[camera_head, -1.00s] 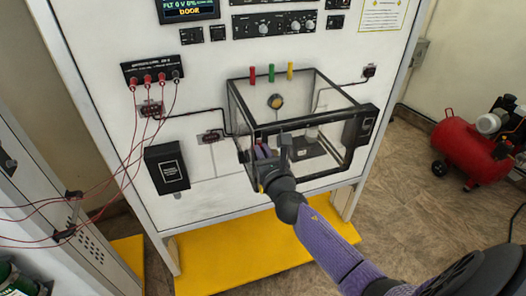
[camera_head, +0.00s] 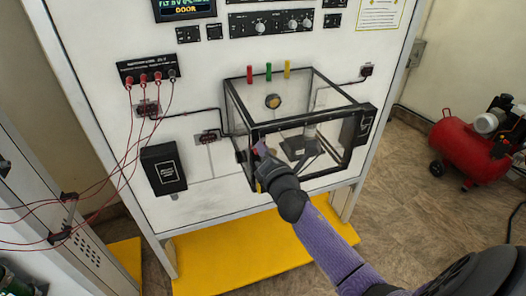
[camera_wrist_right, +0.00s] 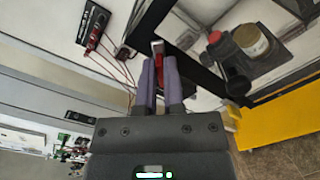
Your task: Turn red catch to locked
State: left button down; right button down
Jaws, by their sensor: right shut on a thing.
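The clear box (camera_head: 300,120) with a dark frame is mounted on the white panel. The red catch (camera_wrist_right: 159,66) is at the box's front edge and sits between the two purple-grey fingers of my right gripper (camera_wrist_right: 159,85). The right gripper is shut on it. In the head view my right gripper (camera_head: 262,158) is at the lower left front corner of the box and hides most of the catch. I cannot read the catch's lock position. My left gripper is not in view.
Red leads (camera_head: 118,160) hang from a black socket block (camera_head: 150,69) on the left. A black box (camera_head: 163,169) is on the panel left of the clear box. A yellow base (camera_head: 240,250) lies below. A red compressor (camera_head: 470,145) stands at the right.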

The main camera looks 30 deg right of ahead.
jog(key=shift+d+f+m+b, duration=0.1)
jog(key=shift+f+m, duration=0.05)
jog(key=shift+m, duration=1.25)
jog(key=shift+d+f+m+b, duration=0.1)
jog(key=shift+f+m, duration=0.05)
jog(key=shift+m, duration=1.25)
jog(key=shift+f+m+b, duration=0.1)
jog(key=shift+f+m, duration=0.05)
jog(key=shift+m, duration=1.25)
jog(key=c, duration=0.7)
grip_release()
jog(key=shift+c, duration=0.2)
jog(key=shift+s, duration=0.1)
jog(key=v, duration=1)
jog(key=shift+b, duration=0.35)
